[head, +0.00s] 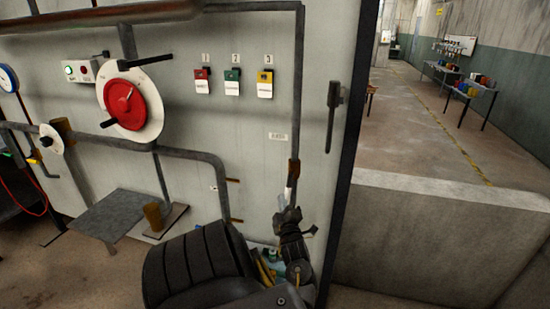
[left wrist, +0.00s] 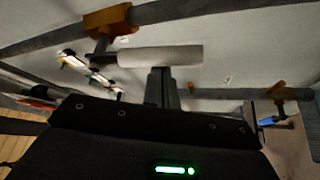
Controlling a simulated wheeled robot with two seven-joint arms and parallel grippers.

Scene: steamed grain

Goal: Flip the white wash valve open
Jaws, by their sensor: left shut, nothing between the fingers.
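The white wash valve shows in the left wrist view as a white cylindrical handle (left wrist: 165,57) on an orange-brown body (left wrist: 107,20) set on a dark pipe. In the head view the brown body (head: 293,172) sits low on the vertical pipe near the panel's right edge, with a small white part (head: 288,193) below it. My left gripper (head: 288,212) is just below that, its fingers shut and empty. In the left wrist view its fingertips (left wrist: 161,72) meet the lower edge of the handle; I cannot tell whether they touch. My right gripper is not in view.
A second brown valve body (left wrist: 277,91) with a blue handle (left wrist: 270,121) is at the right of the left wrist view. In the head view, a red dial (head: 125,104) and three numbered tags (head: 232,82) are on the panel. A dark lever (head: 333,115) hangs at its right edge.

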